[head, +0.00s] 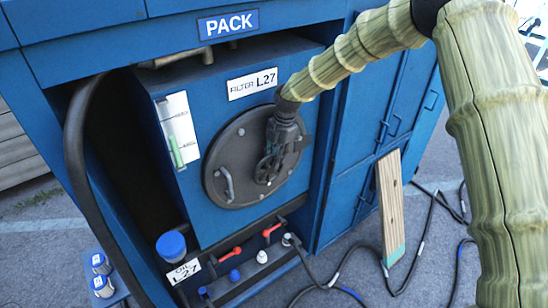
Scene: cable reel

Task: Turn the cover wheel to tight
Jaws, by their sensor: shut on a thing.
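The round dark cover (228,160) is on the front of the blue filter box in the head view, below the "FILTER L27" label. A small dark cover wheel (266,172) sits right of the cover's middle. My gripper (275,150) reaches down from the upper right and is shut on the wheel. The gripper hides the upper part of the wheel and some of the cover's right side. Dark gripper and dark wheel make the exact finger contact hard to see. A curved handle (227,184) is at the cover's lower left.
A gauge with a green part (177,132) is left of the cover. Red levers (271,230) and caps line the ledge below. A blue-lidded container (171,246) stands at lower left. A wooden board (390,205) leans at right, with cables on the ground.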

